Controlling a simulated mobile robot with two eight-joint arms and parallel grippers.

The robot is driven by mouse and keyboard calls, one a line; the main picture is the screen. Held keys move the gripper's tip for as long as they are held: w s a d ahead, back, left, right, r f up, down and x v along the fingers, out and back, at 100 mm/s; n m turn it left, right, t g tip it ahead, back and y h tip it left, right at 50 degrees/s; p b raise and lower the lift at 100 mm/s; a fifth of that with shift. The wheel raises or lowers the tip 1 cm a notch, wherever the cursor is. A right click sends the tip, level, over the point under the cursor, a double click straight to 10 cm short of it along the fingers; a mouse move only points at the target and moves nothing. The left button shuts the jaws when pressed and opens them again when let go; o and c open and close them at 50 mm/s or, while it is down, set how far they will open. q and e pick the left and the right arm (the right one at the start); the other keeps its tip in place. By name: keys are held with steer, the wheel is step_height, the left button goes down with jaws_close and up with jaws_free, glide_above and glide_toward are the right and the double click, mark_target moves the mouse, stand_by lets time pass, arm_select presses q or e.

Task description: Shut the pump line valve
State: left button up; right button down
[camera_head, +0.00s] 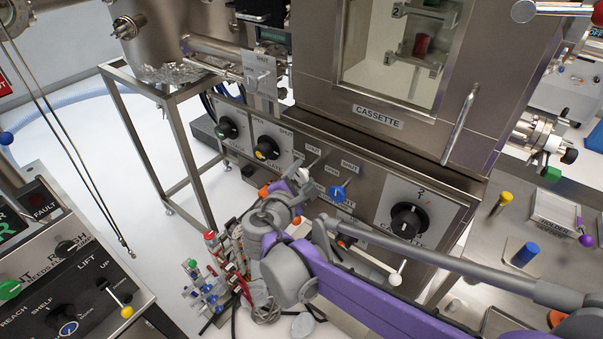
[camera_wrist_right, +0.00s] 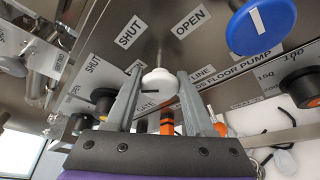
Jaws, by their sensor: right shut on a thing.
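In the right wrist view a white rounded knob (camera_wrist_right: 160,80) sits between the fingers of my right gripper (camera_wrist_right: 160,88), which are shut on it. A thin stem runs up from the knob to the steel panel, between a SHUT label (camera_wrist_right: 130,30) and an OPEN label (camera_wrist_right: 190,20). A label reading FLOOR PUMP (camera_wrist_right: 240,65) is to the right, its start partly hidden. In the head view my right gripper (camera_head: 298,183) is at the panel below the cassette chamber, and the white knob is hard to make out there. My left gripper is not in view.
A blue knob (camera_head: 336,193) is close to the right of my gripper. A black dial (camera_head: 407,220) is farther right, and black knobs (camera_head: 227,128) are on the left. A white-tipped rod (camera_head: 395,279) sticks out below. Coloured fittings (camera_head: 205,288) stand on the floor.

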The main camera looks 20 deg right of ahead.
steer(key=m+t, duration=0.2)
steer(key=m, duration=0.1)
steer(key=shift+f+m, duration=0.1)
steer(key=shift+m, duration=0.2)
steer(key=m, duration=0.2)
steer(key=m+t+h, duration=0.1)
steer(key=m, duration=0.2)
steer(key=shift+t+b, duration=0.3)
steer(key=shift+c, duration=1.3)
jaws_free()
steer(key=v, duration=1.1)
steer(key=shift+f, duration=0.15)
steer(key=shift+d, duration=0.1)
